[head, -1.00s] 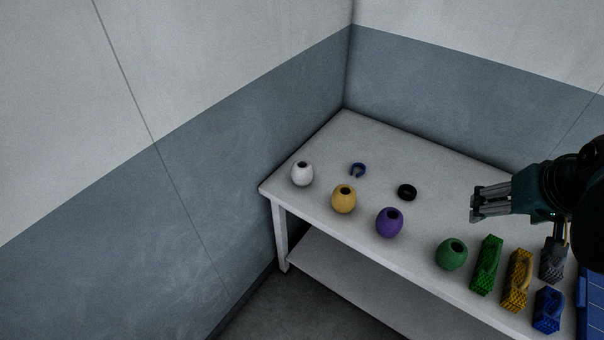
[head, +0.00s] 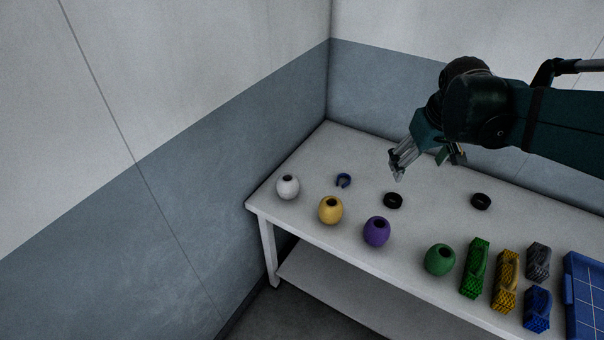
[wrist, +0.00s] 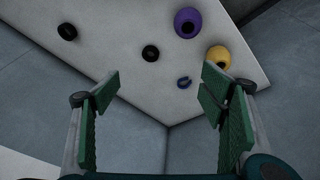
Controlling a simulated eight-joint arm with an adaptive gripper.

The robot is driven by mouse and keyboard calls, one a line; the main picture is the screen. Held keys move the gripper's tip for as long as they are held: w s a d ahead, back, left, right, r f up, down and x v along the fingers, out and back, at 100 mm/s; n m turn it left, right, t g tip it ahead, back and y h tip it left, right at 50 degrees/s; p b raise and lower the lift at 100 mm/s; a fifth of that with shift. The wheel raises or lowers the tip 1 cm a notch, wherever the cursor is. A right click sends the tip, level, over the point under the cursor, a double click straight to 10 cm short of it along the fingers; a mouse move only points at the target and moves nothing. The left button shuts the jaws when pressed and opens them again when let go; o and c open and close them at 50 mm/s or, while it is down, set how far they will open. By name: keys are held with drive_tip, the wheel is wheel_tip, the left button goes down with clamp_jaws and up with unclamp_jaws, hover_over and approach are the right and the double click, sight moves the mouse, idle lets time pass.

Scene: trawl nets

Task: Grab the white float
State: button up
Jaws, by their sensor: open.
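The white float (head: 288,187) stands at the left end of the table in the head view, near the table's left corner. It is egg-shaped with a dark hole on top. It does not show in the wrist view. My gripper (head: 396,172) is open and empty, held above the back of the table, to the right of the white float and well apart from it. In the wrist view my gripper (wrist: 160,85) shows its two green finger pads spread wide with nothing between them.
A yellow float (head: 331,211), purple float (head: 376,232) and green float (head: 440,260) line the front edge. A blue open ring (head: 344,180) and black rings (head: 393,201) (head: 481,202) lie behind. Netting bundles (head: 507,281) and a blue crate (head: 586,262) are at right. Walls meet behind the table.

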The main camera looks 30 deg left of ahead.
drive_tip(key=w+a+f+n, duration=0.1)
drive_tip(key=w+a+f, duration=0.1)
drive_tip(key=a, duration=0.4)
drive_tip(key=w+a+f+n, duration=0.1)
drive_tip(key=w+a+f, duration=0.15)
drive_tip(key=a, duration=0.35)
drive_tip(key=n+g+h, duration=0.1)
drive_tip(key=n+g, duration=0.2)
drive_tip(key=n, duration=0.3)
approach(287, 179)
drive_tip(key=f, duration=0.6)
drive_tip(key=shift+w+f, duration=0.25)
drive_tip(key=shift+f, duration=0.1)
drive_tip(key=shift+s+a+f, duration=0.1)
drive_tip(key=shift+a+f, duration=0.15)
drive_tip(key=shift+f, duration=1.3)
